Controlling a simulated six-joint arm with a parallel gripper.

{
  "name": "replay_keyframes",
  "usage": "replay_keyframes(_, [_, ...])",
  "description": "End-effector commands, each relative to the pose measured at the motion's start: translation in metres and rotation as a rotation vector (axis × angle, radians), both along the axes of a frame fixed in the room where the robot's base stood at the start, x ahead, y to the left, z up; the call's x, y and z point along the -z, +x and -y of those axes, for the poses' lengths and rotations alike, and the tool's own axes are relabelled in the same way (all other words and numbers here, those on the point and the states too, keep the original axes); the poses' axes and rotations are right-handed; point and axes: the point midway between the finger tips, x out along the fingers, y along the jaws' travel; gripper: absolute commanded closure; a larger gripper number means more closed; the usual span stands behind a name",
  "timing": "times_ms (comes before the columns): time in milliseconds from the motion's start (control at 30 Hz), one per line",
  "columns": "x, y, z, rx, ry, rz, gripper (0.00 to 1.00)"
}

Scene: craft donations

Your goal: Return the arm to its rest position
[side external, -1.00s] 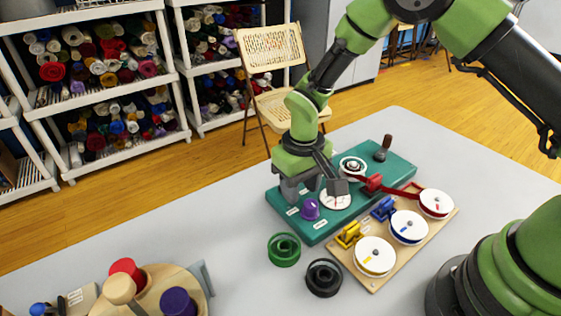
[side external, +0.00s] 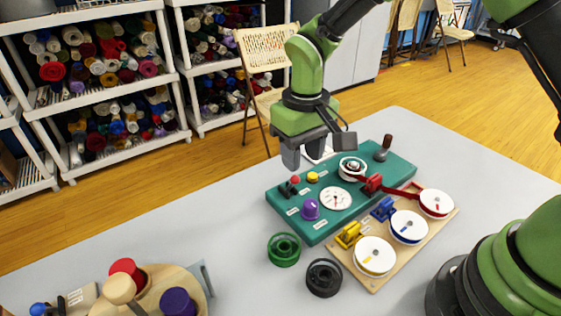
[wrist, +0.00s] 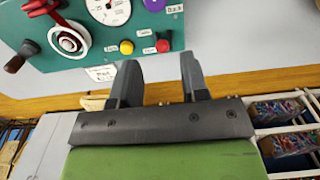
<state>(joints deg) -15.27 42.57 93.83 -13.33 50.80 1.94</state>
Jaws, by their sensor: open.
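My gripper (side external: 304,155) is open and empty, raised above the back left part of a teal control panel (side external: 322,232). In the wrist view my gripper (wrist: 158,82) has its two dark fingers apart with nothing between them. The panel carries a red button (side external: 295,180), a yellow button (side external: 312,177), a purple knob (side external: 310,209), a white dial (side external: 335,199) and a lever with a brown handle (side external: 384,148). In the wrist view the yellow button (wrist: 126,47) and red button (wrist: 163,46) lie beyond the fingertips, clear of them.
A wooden board (side external: 373,286) holds white spools (side external: 409,227) with red, blue and yellow clamps. A green ring (side external: 283,250) and a black ring (side external: 324,278) lie in front. A round wooden stand (side external: 150,300) is front left. The table's left middle (side external: 200,235) is clear.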

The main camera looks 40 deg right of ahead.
Motion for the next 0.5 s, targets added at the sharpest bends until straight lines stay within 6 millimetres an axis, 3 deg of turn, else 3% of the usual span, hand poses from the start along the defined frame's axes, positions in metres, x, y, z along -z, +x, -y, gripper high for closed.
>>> replay_keyframes(267, [-0.005, -0.001, 0.001, 0.005, 0.004, 0.008, 0.59])
replay_keyframes(367, [-0.026, -0.004, 0.006, 0.026, 0.02, 0.04, 0.59])
replay_keyframes(500, [-0.076, -0.021, 0.02, 0.083, 0.066, 0.125, 0.59])
